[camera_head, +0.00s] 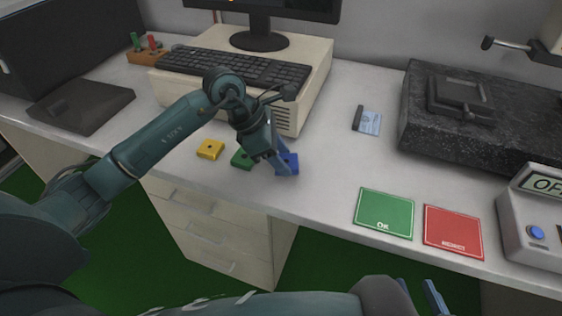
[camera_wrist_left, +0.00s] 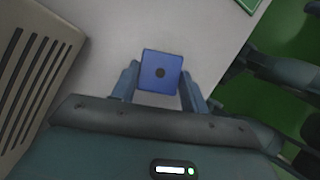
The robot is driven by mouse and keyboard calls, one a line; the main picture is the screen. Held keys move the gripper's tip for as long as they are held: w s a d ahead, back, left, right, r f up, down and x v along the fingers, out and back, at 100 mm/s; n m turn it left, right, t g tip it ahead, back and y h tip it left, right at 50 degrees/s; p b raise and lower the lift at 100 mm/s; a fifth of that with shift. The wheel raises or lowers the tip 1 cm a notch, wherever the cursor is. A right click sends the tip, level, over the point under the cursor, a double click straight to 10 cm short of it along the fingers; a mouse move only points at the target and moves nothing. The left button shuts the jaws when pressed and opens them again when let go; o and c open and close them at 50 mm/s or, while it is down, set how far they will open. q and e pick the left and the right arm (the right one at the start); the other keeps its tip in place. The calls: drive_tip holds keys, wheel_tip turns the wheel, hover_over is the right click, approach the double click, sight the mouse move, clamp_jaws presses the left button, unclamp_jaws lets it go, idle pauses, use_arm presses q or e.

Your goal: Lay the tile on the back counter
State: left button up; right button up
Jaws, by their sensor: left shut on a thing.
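A blue tile (camera_head: 287,163) with a dark centre hole is at the front part of the counter (camera_head: 325,190). My left gripper (camera_head: 280,160) is shut on it, with a finger at each side. The left wrist view shows the blue tile (camera_wrist_left: 161,72) between the two fingers (camera_wrist_left: 160,88). A green tile (camera_head: 241,158) and a yellow tile (camera_head: 210,149) lie to the left, the green one partly hidden by my gripper. I cannot tell whether the blue tile touches the counter. My right gripper (camera_head: 420,288) is at the bottom edge, fingers apart and empty.
A keyboard (camera_head: 236,66) and beige computer case (camera_head: 305,85) stand behind my left gripper. A green OK mat (camera_head: 384,213) and red REJECT mat (camera_head: 453,231) lie at the right, before a dark stone block (camera_head: 425,125). A card (camera_head: 367,121) lies near the block. The counter between is clear.

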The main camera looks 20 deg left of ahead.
use_arm(q)
drive_tip(key=shift+f, duration=0.95)
drive_tip(key=shift+f, duration=0.1)
drive_tip(key=o, duration=1)
